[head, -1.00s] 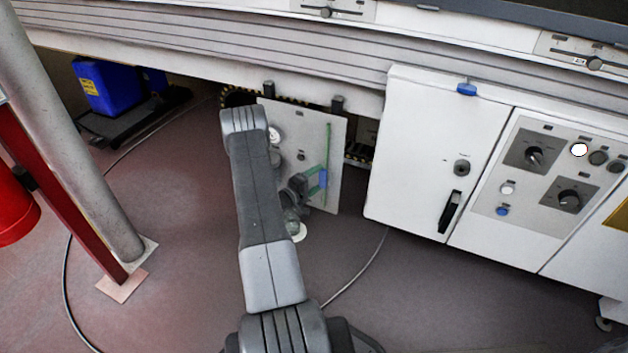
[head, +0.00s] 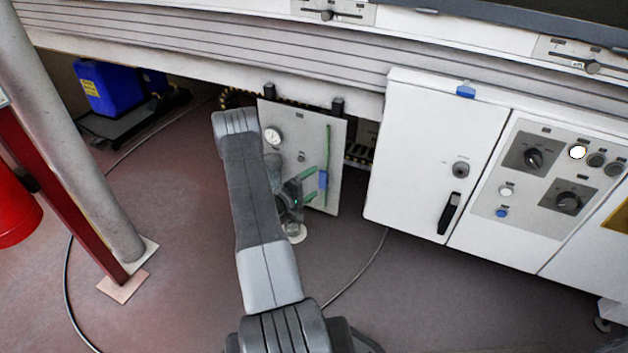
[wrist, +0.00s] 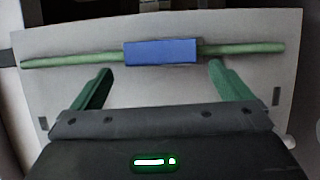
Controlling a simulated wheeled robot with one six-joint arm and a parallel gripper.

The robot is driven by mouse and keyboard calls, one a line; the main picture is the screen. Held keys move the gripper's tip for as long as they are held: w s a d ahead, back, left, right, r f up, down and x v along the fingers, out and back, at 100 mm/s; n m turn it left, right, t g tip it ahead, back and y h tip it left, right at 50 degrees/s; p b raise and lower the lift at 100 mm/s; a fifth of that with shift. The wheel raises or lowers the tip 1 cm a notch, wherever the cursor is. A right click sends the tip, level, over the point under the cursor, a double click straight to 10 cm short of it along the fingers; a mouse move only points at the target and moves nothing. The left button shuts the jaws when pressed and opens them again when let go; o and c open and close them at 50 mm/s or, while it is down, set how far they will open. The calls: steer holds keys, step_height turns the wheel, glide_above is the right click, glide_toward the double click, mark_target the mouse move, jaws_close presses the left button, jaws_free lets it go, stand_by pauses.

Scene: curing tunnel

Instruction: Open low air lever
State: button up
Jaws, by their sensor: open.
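A blue lever (head: 323,180) lies along a thin green pipe (head: 328,150) on a pale grey panel under the machine. In the wrist view, the blue lever (wrist: 160,51) is a block in line with the green pipe (wrist: 240,48), across the upper middle. My gripper (head: 311,184) is in front of the panel, just left of the lever in the head view. In the wrist view, my gripper (wrist: 158,72) is open, its green fingers apart on either side below the lever, with nothing between them. The fingertips look apart from the lever.
The panel (head: 312,125) also carries a round gauge (head: 272,136) and a small knob. A white cabinet (head: 420,150) with a black handle stands to the right. A grey post (head: 70,140) and a red container (head: 15,205) stand at left. A cable crosses the open floor.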

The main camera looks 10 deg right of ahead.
steer(key=p+v, duration=0.2)
steer(key=v, duration=0.9)
steer(key=shift+s, duration=0.15)
steer(key=b+x, duration=0.3)
steer(key=x, duration=1)
steer(key=shift+w+d, duration=0.2)
steer(key=shift+w, duration=0.1)
